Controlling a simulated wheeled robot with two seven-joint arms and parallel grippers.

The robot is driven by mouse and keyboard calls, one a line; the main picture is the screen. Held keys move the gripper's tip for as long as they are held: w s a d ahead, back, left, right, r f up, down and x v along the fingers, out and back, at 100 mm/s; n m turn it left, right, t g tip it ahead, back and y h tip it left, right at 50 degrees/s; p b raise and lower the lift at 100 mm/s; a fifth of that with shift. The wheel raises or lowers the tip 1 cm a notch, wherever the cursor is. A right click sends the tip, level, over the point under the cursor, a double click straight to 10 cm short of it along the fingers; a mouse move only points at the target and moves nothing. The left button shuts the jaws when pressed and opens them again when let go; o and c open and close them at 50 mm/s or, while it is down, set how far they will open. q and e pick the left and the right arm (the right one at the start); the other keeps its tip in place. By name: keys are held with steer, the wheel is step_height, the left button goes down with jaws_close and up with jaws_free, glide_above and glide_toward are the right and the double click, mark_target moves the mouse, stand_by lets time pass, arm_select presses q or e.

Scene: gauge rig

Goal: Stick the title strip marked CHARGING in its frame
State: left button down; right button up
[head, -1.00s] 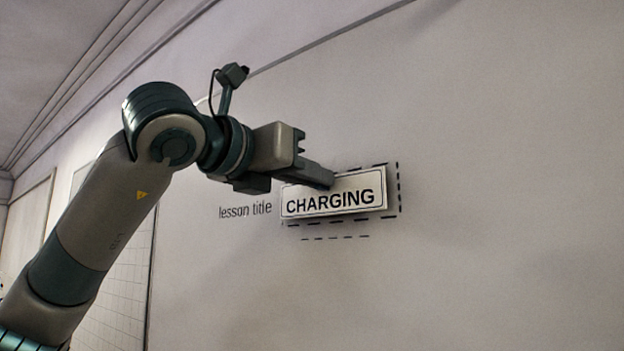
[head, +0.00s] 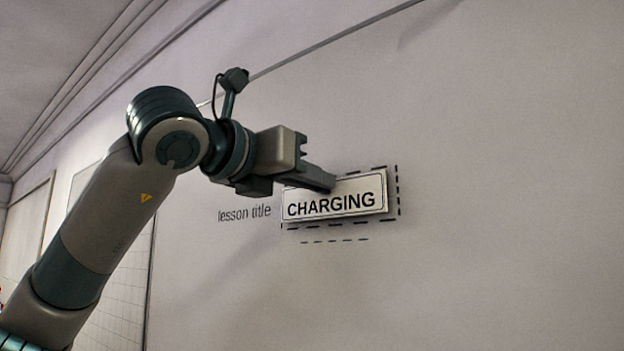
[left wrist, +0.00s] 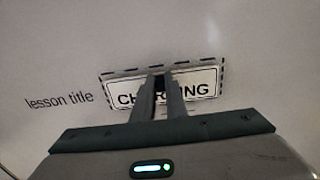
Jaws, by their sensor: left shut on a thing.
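The white title strip (head: 334,204), with CHARGING in black letters, is in front of the wall inside or over the dashed frame (head: 398,190). In the head view dashes show above, right of and below the strip. My left gripper (head: 328,184) is shut on the strip at its upper edge. In the left wrist view the strip (left wrist: 203,90) lies behind my fingers, which hide its middle letters, and the frame's dashes show around it. I cannot tell whether the strip touches the wall. My right gripper is not in view.
The words "lesson title" (head: 245,213) are on the wall left of the frame. A short dashed line (head: 335,240) runs below it. A gridded panel (head: 118,270) is on the wall at left, partly behind my arm. The wall to the right is bare.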

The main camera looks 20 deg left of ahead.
arm_select(q)
steer(key=shift+w+d, duration=0.2)
steer(key=shift+w, duration=0.25)
stand_by(0.3)
steer(key=c, duration=1.7)
jaws_free()
steer(key=shift+s, duration=0.1)
steer(key=o, duration=0.6)
steer(key=shift+a, duration=0.1)
steer(key=shift+b+v, duration=2.1)
steer(key=shift+v, duration=2.4)
